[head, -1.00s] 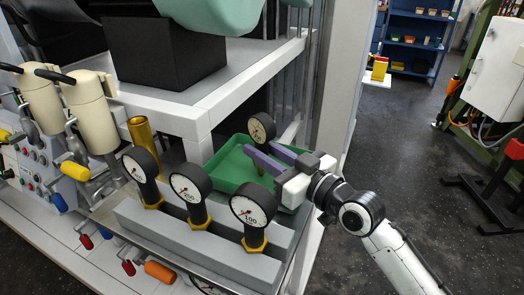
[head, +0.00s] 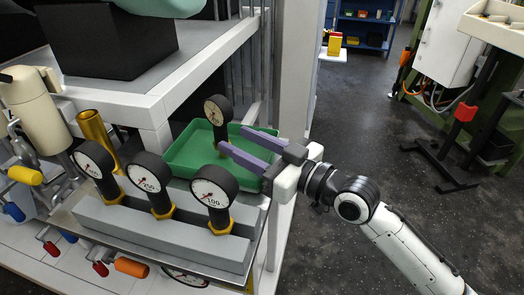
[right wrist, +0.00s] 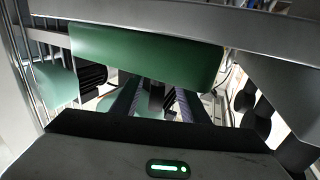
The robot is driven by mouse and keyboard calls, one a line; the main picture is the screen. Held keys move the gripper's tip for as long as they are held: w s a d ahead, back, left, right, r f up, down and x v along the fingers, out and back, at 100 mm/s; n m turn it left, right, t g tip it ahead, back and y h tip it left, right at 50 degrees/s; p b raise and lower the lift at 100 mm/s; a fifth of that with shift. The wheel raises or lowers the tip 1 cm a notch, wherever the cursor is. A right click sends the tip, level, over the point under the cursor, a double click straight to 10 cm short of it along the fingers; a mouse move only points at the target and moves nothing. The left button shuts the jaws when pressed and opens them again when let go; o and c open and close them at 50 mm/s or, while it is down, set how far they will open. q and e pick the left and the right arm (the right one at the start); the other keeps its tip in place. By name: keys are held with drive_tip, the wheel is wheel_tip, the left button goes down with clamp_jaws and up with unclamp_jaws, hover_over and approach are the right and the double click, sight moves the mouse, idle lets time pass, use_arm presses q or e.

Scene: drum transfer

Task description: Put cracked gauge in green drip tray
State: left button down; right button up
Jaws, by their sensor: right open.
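A black round gauge (head: 218,109) with a tan, marked face stands, slightly tilted, over the floor of the green drip tray (head: 187,150) in the head view. Its foot is partly hidden by a finger. I cannot make out a crack. My right gripper (head: 232,139) is open, with its purple fingertips right beside the gauge's stem; I cannot tell if they touch. In the right wrist view a green surface, probably the tray (right wrist: 150,52), lies ahead of the fingers (right wrist: 156,103), with a dark shape between them. My left gripper is not in view.
Three white-faced gauges (head: 212,186) with brass nuts stand on a grey stepped block (head: 160,226) in front of the tray. A brass cylinder (head: 96,135) stands left of it. A white frame post (head: 295,70) rises behind the gripper. Open floor lies to the right.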

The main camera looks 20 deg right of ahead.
drive_tip(key=v, duration=0.6)
